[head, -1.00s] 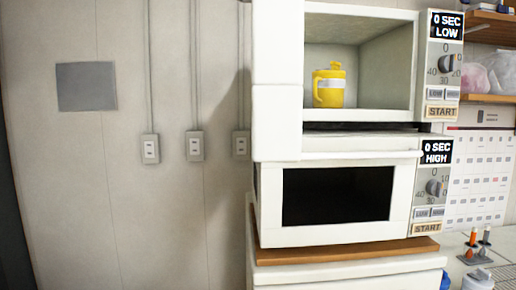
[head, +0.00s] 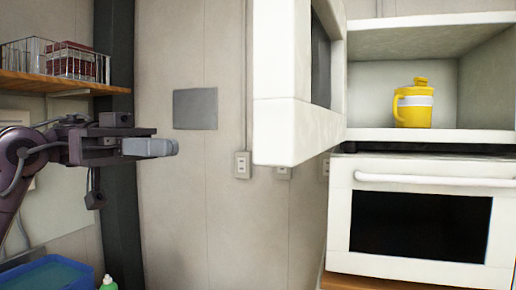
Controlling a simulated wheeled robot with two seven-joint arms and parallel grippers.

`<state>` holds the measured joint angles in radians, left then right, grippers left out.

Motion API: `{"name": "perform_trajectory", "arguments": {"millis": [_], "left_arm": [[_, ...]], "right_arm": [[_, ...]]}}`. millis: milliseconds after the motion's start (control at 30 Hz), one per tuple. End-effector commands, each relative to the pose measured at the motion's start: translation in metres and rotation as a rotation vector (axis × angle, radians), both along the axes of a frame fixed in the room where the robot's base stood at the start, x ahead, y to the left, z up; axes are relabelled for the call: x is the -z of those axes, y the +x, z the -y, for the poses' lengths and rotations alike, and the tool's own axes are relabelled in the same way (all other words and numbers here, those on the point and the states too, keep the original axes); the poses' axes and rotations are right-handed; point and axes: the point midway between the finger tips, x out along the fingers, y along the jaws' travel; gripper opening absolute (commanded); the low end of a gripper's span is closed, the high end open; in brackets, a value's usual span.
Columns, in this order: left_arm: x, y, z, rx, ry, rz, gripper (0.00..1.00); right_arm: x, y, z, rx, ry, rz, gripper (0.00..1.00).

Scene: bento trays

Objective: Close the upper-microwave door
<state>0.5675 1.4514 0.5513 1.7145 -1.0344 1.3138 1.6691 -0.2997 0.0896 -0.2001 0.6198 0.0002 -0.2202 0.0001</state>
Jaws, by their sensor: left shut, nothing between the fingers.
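The upper microwave (head: 430,137) is open, with a yellow lidded mug (head: 413,104) standing inside it. Its white door (head: 285,135) is swung out toward me from the left side of the opening, and its edge and part of the dark window show. My left gripper (head: 177,147) is to the left of the door, at about its lower height, apart from it. Its fingers are shut with nothing between them, pointing right. My right gripper is not in view.
The lower microwave (head: 342,215) under it is shut, with a horizontal handle (head: 435,180). A wooden shelf (head: 60,84) with a wire basket is at the left. A blue bin (head: 50,276) and a green bottle (head: 108,284) are at the bottom left.

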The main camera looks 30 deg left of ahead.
Motion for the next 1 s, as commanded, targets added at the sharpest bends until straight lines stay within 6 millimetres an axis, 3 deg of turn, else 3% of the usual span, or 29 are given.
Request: {"name": "perform_trajectory", "arguments": {"millis": [333,600,1000], "left_arm": [[-0.006,0.009,0.070,0.004,-0.003,0.005,0.00],[-0.004,0.015,0.114,0.001,-0.004,0.002,0.00],[0.000,0.018,0.127,-0.002,-0.005,0.005,0.00]], "right_arm": [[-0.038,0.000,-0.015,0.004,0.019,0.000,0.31],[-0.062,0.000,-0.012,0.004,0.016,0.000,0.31],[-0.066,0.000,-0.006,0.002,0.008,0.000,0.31]]}}
